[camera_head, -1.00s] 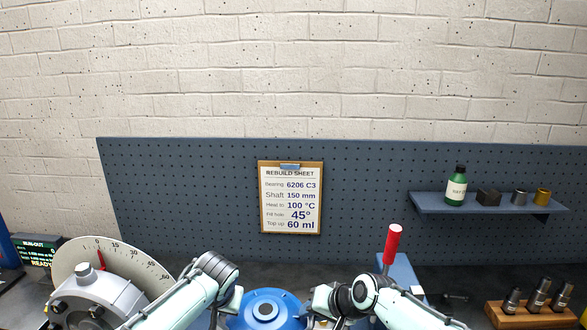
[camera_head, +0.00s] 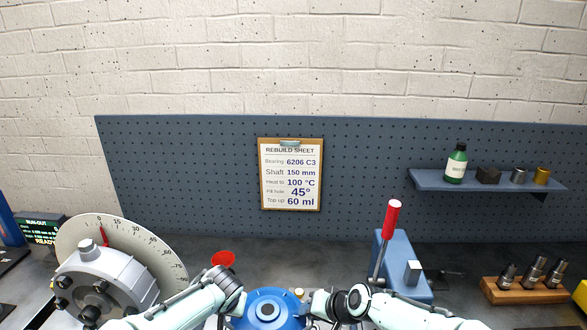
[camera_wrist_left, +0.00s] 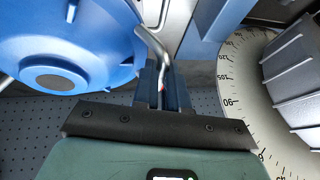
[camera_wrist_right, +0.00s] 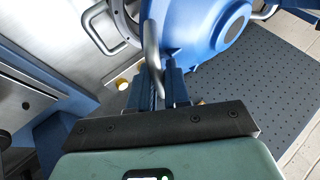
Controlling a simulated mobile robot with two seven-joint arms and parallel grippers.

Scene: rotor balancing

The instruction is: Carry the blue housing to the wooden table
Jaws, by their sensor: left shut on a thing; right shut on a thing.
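The blue housing (camera_head: 268,305) is round with a dark centre disc and shows at the bottom middle of the head view, between my two grippers. My left gripper (camera_wrist_left: 158,80) is shut on a metal side handle of the housing (camera_wrist_left: 65,45). My right gripper (camera_wrist_right: 158,85) is shut on the opposite metal handle of the housing (camera_wrist_right: 205,28). The lower part of the housing is cut off in the head view. The wooden table is not in view.
A grey machine (camera_head: 98,285) with a dial (camera_head: 150,255) stands at the left. A red funnel (camera_head: 223,259) is behind my left arm. A blue press with a red-handled lever (camera_head: 393,220) stands right of the housing. A wooden block with sockets (camera_head: 522,292) lies far right.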

